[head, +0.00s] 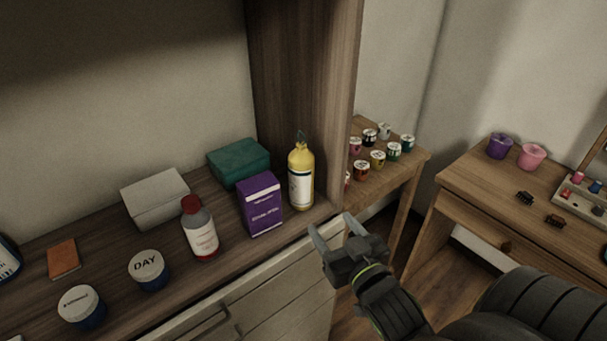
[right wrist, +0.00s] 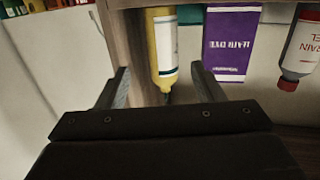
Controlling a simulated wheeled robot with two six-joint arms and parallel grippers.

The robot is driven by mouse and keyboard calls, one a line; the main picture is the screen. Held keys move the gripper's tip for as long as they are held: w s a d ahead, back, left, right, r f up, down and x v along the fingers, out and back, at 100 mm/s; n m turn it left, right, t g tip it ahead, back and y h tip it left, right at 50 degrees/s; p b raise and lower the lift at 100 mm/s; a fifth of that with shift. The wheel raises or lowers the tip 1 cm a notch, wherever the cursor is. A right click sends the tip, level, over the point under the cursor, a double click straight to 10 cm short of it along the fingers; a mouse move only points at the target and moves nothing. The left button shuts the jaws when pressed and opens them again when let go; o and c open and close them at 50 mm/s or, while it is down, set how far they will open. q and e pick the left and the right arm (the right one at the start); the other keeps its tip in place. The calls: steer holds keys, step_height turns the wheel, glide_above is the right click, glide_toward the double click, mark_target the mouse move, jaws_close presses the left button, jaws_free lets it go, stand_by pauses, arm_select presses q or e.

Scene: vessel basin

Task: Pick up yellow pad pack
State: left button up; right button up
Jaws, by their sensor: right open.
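I see no pack that is clearly a yellow pad pack. The one large yellow thing is a bottle (head: 301,176) with a white label and a dark top, upright near the shelf's right end. In the right wrist view the yellow bottle (right wrist: 162,48) appears upside down, in line with the gap between the fingers. A purple box (head: 261,204) stands just left of it and also shows in the right wrist view (right wrist: 231,42). My right gripper (head: 332,222) is open and empty, in front of and below the bottle, apart from it. My left gripper is out of view.
A green box (head: 238,162), a white box (head: 155,197), a red-capped bottle (head: 200,230), two round tubs (head: 149,270) and a brown block (head: 63,259) share the shelf. An upright panel (head: 340,100) bounds its right end. Small jars (head: 378,160) stand on a side table.

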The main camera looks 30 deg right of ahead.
mark_target(308, 182)
steer(key=shift+t, duration=0.3)
steer(key=w, duration=0.3)
steer(key=w+d+r, duration=0.1)
steer(key=w, duration=0.3)
steer(key=w+d+r, duration=0.1)
steer(key=w, duration=0.3)
steer(key=shift+w+r, duration=0.15)
steer(key=shift+r, duration=0.1)
steer(key=shift+w+r+p, duration=0.15)
steer(key=shift+w+p, duration=0.25)
steer(key=shift+w, duration=0.1)
steer(key=w, duration=0.1)
steer(key=w+p, duration=0.1)
steer(key=w, duration=0.1)
steer(key=shift+w+d, duration=0.2)
steer(key=shift+w, duration=0.05)
steer(key=shift+w+d, duration=0.1)
steer(key=shift+w, duration=0.3)
steer(key=c, duration=0.7)
